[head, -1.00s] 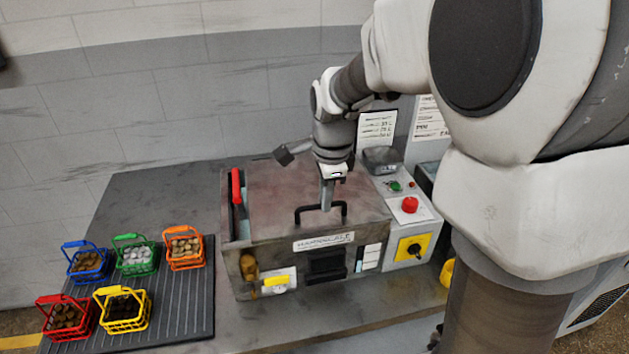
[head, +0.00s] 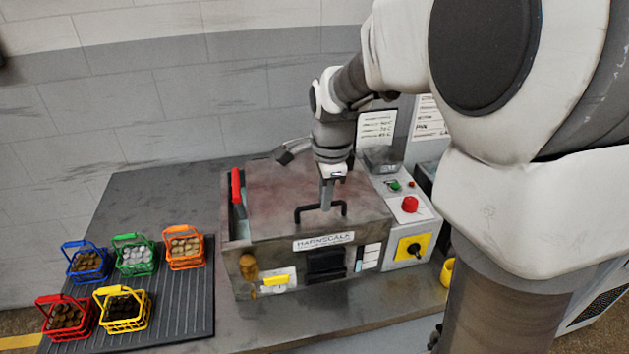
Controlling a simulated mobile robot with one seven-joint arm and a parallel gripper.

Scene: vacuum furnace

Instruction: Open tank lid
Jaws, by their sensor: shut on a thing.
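The tank lid (head: 275,190) is a flat reddish-brown metal plate on top of the furnace tank (head: 236,272). It lies level and looks closed. A black bar handle (head: 298,213) stands up near the lid's front edge. My gripper (head: 326,205) points down from above and is shut on the handle at about the middle of its bar. The fingers partly hide the bar.
A control panel with a red button (head: 410,205) and a yellow switch plate (head: 413,247) is on the right. Several coloured baskets, among them a blue one (head: 87,262), stand on a ribbed mat (head: 195,310) at left. The bench behind the mat is clear.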

